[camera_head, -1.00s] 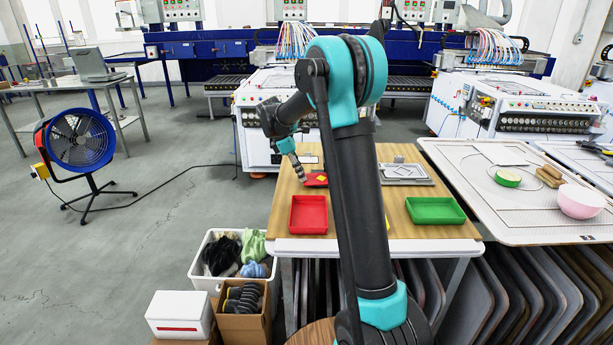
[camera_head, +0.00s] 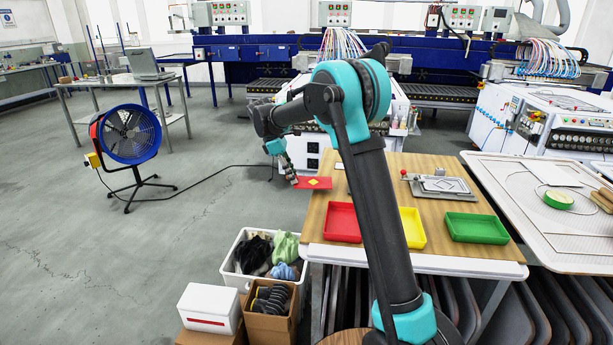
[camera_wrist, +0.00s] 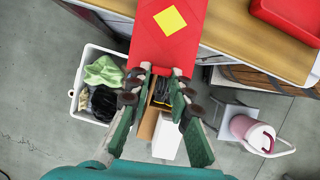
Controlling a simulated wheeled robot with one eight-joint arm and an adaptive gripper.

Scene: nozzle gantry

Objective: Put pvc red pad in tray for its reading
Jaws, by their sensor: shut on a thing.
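My gripper (camera_head: 291,179) is shut on the red pad (camera_head: 316,183), a flat red sheet with a yellow diamond. It holds the pad by one edge, beside the table's left edge in the head view. In the wrist view the gripper (camera_wrist: 161,74) grips the near edge of the pad (camera_wrist: 152,42), whose far end is cut off by the frame. The red tray (camera_head: 342,223) looks empty and is nearest the pad; it also shows in the wrist view (camera_wrist: 288,18). The yellow tray (camera_head: 413,230) is partly hidden by my arm. The green tray (camera_head: 477,228) looks empty. No reading is legible.
A grey metal fixture (camera_head: 440,186) sits on the wooden table (camera_head: 388,178) behind the trays. A blue fan (camera_head: 131,134) stands farther left.

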